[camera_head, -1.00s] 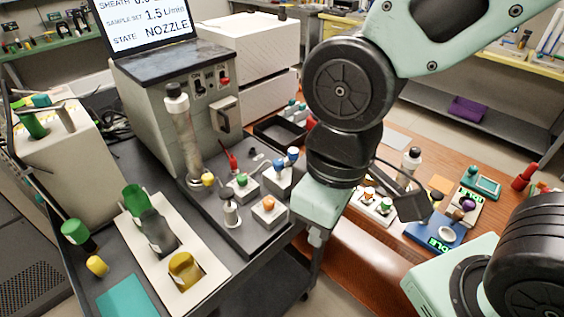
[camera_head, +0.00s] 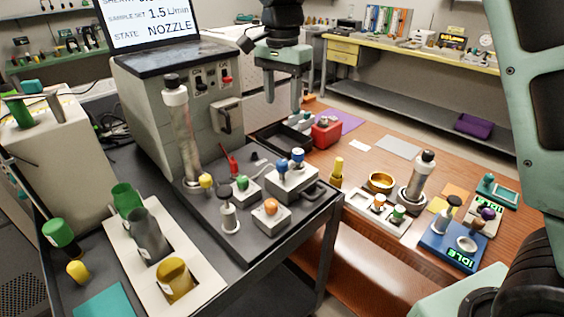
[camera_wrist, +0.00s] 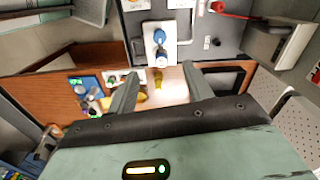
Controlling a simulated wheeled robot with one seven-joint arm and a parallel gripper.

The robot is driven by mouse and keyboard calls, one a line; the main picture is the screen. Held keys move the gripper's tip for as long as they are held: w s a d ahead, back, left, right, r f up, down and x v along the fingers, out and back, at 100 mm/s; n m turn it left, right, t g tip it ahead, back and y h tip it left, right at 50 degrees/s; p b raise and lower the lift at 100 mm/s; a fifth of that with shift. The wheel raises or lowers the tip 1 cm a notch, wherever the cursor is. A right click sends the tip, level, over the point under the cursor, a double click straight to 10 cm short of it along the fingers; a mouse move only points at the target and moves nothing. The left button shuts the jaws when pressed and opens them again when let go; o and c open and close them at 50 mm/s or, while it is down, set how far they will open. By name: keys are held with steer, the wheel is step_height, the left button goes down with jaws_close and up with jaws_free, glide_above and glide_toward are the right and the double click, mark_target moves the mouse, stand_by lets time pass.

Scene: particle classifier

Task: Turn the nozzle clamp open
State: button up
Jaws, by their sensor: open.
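The grey machine (camera_head: 170,105) stands on the dark cart, with a screen on top reading STATE NOZZLE. An upright clear column (camera_head: 183,135) with a black cap stands before it, with a yellow knob (camera_head: 206,181) at its base. A red lever (camera_head: 232,165) rises from the cart beside it. I cannot tell which of these parts is the nozzle clamp. My gripper (camera_head: 282,100) is open and empty, pointing down to the right of the machine, apart from these parts. The wrist view shows its two spread fingers (camera_wrist: 161,85) and the red lever (camera_wrist: 230,9) at the top.
A block with blue knobs (camera_head: 290,180), a green-knobbed block (camera_head: 242,188) and an orange-knobbed block (camera_head: 271,214) stand on the cart. A rack (camera_head: 150,262) holds several cups. A red box (camera_head: 326,132) and a second column (camera_head: 415,180) stand on the wooden table (camera_head: 350,225).

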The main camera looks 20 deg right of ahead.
mark_target(282, 162)
step_height(282, 162, down, 17)
steer(key=shift+r+p, duration=0.1)
steer(key=shift+p, duration=0.6)
steer(key=c, duration=1)
